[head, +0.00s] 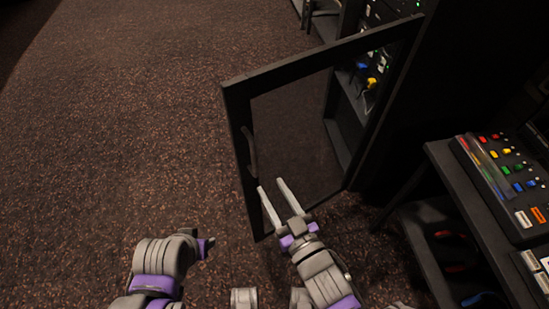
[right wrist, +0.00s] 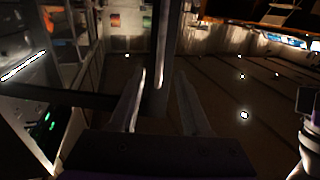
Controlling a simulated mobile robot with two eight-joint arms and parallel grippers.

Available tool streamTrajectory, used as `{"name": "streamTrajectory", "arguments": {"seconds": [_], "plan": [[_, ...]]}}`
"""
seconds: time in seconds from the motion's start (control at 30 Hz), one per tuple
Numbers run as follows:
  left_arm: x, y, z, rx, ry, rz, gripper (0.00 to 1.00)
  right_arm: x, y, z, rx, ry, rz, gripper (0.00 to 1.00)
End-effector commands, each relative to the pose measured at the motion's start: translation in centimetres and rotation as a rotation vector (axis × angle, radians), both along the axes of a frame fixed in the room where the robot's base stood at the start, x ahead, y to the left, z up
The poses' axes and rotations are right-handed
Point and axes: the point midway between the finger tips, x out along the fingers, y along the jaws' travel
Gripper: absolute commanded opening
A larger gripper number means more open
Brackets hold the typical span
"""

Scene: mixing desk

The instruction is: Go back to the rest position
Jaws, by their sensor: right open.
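My right gripper (head: 271,185) is open, with its two pale fingers spread at the lower left part of an open dark-framed glass door (head: 236,104). A dark handle (head: 251,152) on the door frame is just beyond the fingertips. In the right wrist view the open fingers (right wrist: 162,78) straddle the line of a dark upright bar, with nothing clearly held; I cannot tell whether they touch it. My left arm shows at the lower left of the head view, folded over the floor; its fingers cannot be made out.
The door swings out from a dark rack (head: 355,100) with coloured cables. At the right is a desk with a mixing console (head: 500,175) of coloured buttons, and a dark shelf (head: 450,245) below. The speckled carpet (head: 120,130) at the left is clear.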

Motion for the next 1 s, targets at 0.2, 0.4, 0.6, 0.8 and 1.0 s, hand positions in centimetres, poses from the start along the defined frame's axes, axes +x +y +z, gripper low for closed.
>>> {"name": "streamTrajectory", "arguments": {"seconds": [0.2, 0.4, 0.6, 0.8, 1.0], "plan": [[0.0, 0.0, 0.0, 0.0, 0.0, 0.0, 0.5, 0.0, -0.1, -0.1, -0.001, 0.003, -0.002, 0.47], [0.0, 0.0, 0.0, 0.0, 0.0, 0.0, 0.5, 1.9, -3.8, -2.9, -0.079, 0.176, -0.121, 0.47], [0.0, 0.0, 0.0, 0.0, 0.0, 0.0, 0.5, 0.8, -11.8, -8.0, -0.209, 0.597, -0.319, 0.47], [0.0, 0.0, 0.0, 0.0, 0.0, 0.0, 0.5, -4.4, -16.4, -9.9, -0.26, 0.954, -0.405, 0.47], [0.1, 0.0, 2.9, 0.0, -0.009, 0.0, 0.5, -8.0, -17.6, -7.1, -0.268, 1.126, -0.414, 0.47]]}}
